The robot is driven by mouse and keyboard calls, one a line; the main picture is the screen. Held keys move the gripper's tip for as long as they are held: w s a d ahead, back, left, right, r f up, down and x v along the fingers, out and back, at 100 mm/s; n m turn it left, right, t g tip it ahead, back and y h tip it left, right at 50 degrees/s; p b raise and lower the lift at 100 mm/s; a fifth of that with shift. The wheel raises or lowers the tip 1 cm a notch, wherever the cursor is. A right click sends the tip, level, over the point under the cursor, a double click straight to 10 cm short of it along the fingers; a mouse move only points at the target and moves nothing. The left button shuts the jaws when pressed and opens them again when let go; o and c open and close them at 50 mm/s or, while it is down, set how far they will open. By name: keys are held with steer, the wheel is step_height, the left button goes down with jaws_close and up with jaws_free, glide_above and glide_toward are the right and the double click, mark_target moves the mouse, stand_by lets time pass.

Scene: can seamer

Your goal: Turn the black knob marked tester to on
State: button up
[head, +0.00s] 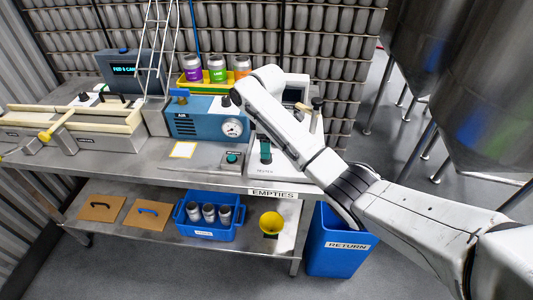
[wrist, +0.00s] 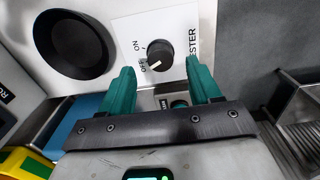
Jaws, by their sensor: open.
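The black knob (wrist: 160,55) sits on a white plate (wrist: 185,22) marked TESTER in the wrist view. The words ON and OFF are printed on the plate to the left of the knob. The pale pointer mark on the knob points down-left, toward OFF. My gripper (wrist: 160,68) has its two green fingers apart, one lower left and one lower right of the knob. Nothing is between the fingers, and I cannot tell how far they are from the plate. In the head view my arm covers much of the tester (head: 265,170), and I cannot make out the knob there.
A large black round part (wrist: 74,45) is left of the plate. In the head view, a blue unit with a gauge (head: 205,118) stands left of the tester. Cans with coloured labels (head: 217,68) stand behind. A blue return bin (head: 335,244) is on the floor.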

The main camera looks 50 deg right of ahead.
steer(key=shift+f, duration=2.1)
steer(key=c, duration=1)
steer(key=shift+c, duration=0.2)
steer(key=shift+r+m+p, duration=0.1)
steer(key=shift+m+p, duration=0.2)
steer(key=shift+p, duration=0.1)
steer(key=m+p, duration=0.2)
steer(key=m, duration=0.1)
steer(key=shift+a+m, duration=0.1)
steer(key=shift+m, duration=0.2)
steer(key=m+p, duration=0.2)
steer(key=m, duration=0.3)
steer(key=shift+m, duration=0.3)
